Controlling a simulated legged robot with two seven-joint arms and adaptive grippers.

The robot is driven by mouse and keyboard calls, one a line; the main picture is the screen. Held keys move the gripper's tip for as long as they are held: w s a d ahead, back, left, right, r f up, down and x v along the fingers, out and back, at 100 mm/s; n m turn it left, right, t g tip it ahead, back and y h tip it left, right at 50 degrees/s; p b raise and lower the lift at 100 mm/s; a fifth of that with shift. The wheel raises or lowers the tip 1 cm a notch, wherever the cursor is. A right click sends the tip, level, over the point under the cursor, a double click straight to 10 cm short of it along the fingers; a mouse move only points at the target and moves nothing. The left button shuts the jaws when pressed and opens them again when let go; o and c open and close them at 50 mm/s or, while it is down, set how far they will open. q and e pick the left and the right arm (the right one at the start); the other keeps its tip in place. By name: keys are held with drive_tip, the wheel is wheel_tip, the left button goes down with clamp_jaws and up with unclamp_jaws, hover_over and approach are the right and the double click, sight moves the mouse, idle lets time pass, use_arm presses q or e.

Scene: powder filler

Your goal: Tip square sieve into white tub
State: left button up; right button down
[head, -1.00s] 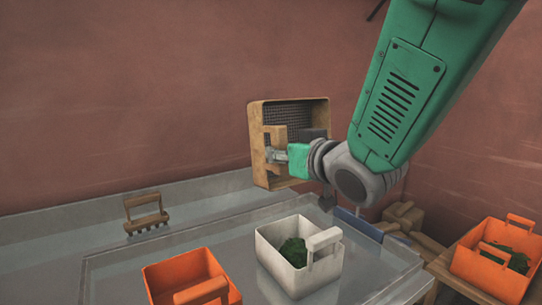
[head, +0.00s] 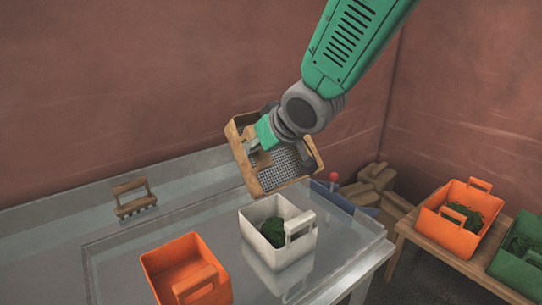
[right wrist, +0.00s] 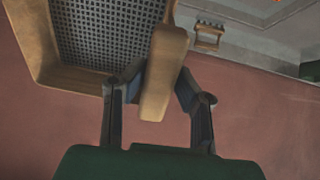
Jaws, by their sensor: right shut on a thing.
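The square sieve (head: 284,165) has a wooden frame and a dark mesh. It is tilted in the air above and behind the white tub (head: 262,246). My right gripper (head: 262,139) is shut on the sieve's wooden handle. In the right wrist view, the fingers (right wrist: 160,88) sit on both sides of that handle, and the sieve's mesh (right wrist: 105,35) shows at upper left. The white tub stands on the glassy table top and holds a dark green clump (head: 299,222). The mesh looks empty where it is visible. My left gripper is not in view.
An orange tub (head: 172,262) stands left of the white tub. A wooden rake (head: 133,197) lies at the back left. Another orange tub (head: 450,238) and a green tub (head: 510,270) stand on a wooden bench at right. Wooden blocks (head: 375,180) lie behind the table.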

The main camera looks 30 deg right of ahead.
drive_tip(key=g, duration=0.1)
drive_tip(key=r+g, duration=0.1)
drive_tip(key=g, duration=0.1)
drive_tip(key=shift+w+d+g, duration=0.15)
drive_tip(key=shift+g, duration=0.15)
drive_tip(key=g, duration=0.2)
drive_tip(key=r+g, duration=0.1)
drive_tip(key=g, duration=0.2)
drive_tip(key=shift+r+g+h, duration=0.3)
drive_tip(key=shift+h, duration=0.1)
drive_tip(key=shift+s+r, duration=0.1)
drive_tip(key=shift+s, duration=0.1)
